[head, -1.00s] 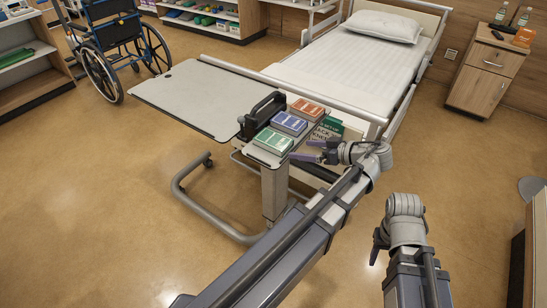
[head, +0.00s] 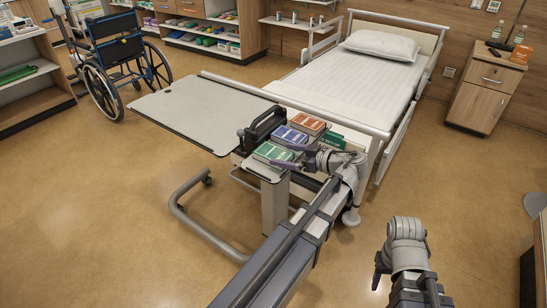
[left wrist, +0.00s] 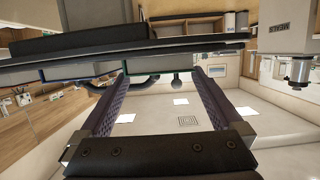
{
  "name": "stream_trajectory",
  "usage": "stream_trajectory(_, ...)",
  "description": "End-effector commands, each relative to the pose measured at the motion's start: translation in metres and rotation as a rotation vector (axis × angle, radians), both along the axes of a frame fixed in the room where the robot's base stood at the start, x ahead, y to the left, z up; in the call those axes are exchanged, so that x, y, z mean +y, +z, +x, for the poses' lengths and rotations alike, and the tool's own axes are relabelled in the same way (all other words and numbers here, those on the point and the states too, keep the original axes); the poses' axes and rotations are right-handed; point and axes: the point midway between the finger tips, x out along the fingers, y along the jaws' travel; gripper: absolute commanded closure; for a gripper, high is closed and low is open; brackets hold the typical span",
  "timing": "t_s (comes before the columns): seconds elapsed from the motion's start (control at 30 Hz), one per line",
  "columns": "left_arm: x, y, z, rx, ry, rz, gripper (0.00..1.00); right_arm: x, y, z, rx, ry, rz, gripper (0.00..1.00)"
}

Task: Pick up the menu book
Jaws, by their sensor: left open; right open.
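Three book-like items lie in a row on the overbed table's near end: a red one (head: 309,124), a blue one (head: 290,135) and a green one (head: 272,152). Their titles are too small to read, so I cannot tell which is the menu book. My left gripper (head: 281,157) is open and empty beside the green and blue ones, its fingers pointing left and partly covering them. In the left wrist view its two fingers (left wrist: 160,80) stand wide apart below a dark slab and items with blue and green edges. My right gripper (head: 377,272) is open and empty, low over the floor.
A black handled object (head: 262,128) stands beside the books. The overbed table's top (head: 190,115) is otherwise bare. A green box (head: 333,139) is partly hidden behind my left gripper. The bed (head: 340,85) is behind; a wheelchair (head: 120,60) stands at left.

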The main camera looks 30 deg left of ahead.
Motion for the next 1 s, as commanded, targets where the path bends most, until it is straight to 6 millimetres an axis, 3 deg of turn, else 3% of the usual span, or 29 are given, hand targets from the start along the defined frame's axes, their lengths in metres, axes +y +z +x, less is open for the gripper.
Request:
stream_trajectory(0.17, 0.006, -0.004, 0.000, 0.001, 0.002, 0.000, 0.00, 0.000, -0.004, 0.000, 0.000, 0.000, 0.000, 0.50)
stream_trajectory(0.5, 0.046, -0.021, 0.002, 0.001, 0.003, 0.000, 0.00, 0.000, -0.021, 0.000, 0.000, 0.000, 0.000, 0.50)
stream_trajectory(0.73, 0.048, -0.020, 0.002, 0.000, 0.000, 0.000, 0.00, 0.000, -0.020, 0.000, 0.000, 0.000, 0.000, 0.50)
stream_trajectory(1.0, 0.048, -0.020, 0.002, 0.000, 0.000, 0.000, 0.30, 0.000, -0.020, 0.000, 0.000, 0.000, 0.000, 0.50)
